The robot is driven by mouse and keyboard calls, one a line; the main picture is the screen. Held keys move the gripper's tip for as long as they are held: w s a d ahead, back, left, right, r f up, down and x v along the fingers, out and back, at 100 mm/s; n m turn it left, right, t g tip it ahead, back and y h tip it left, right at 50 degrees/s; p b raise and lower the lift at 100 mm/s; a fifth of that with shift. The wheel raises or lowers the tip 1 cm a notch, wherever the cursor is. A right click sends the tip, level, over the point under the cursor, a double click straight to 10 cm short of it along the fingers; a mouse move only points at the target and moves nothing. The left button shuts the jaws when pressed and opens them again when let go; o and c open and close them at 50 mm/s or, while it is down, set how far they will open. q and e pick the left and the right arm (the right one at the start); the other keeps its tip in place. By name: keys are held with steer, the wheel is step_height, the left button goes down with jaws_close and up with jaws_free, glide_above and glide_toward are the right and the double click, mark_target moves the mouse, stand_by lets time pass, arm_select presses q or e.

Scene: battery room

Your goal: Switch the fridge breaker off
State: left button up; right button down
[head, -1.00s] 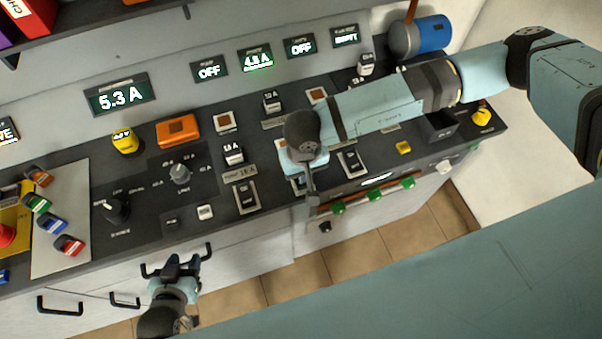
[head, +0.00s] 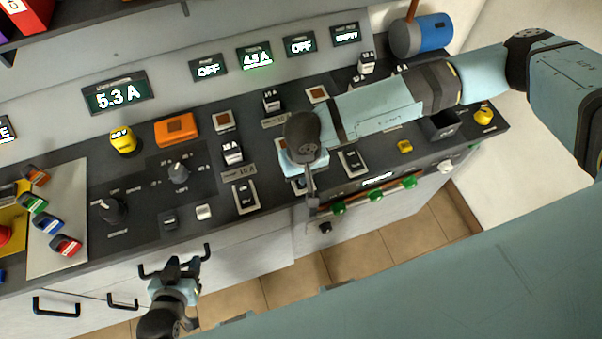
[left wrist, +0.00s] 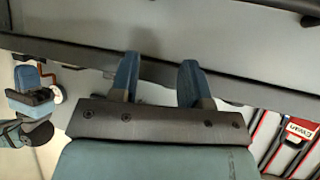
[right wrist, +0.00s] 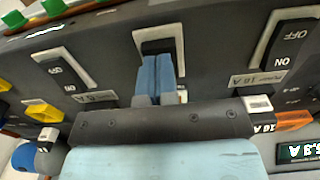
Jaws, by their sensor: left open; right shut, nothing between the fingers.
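Three rocker breakers sit along the front of the dark panel. My right gripper (head: 311,198) is shut and empty at the middle rocker (right wrist: 154,46), whose lower part its fingers (right wrist: 160,75) hide. I cannot tell whether they touch it. The rocker beside it (head: 245,196) has a pump label in the right wrist view (right wrist: 284,50); the third rocker (head: 352,163) is on the other side. The middle rocker's own label is hidden. The second display (head: 255,58) glows green with about 4.5 A. My left gripper (head: 182,266) is open and empty, below the panel's front edge.
A large display (head: 116,94) reads 5.3 A. A rotary knob (head: 178,172), an orange block (head: 176,130) and a yellow piece (head: 122,139) stand left of the breakers. A drawer handle (head: 56,308) is near my left gripper.

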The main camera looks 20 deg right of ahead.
steer(key=shift+f+b, duration=0.65)
steer(key=shift+f, duration=0.1)
steer(key=shift+r, duration=0.2)
steer(key=shift+r+p, duration=0.5)
steer(key=shift+r, duration=0.45)
steer(key=shift+r+p, duration=0.8)
steer(key=shift+r, duration=1.65)
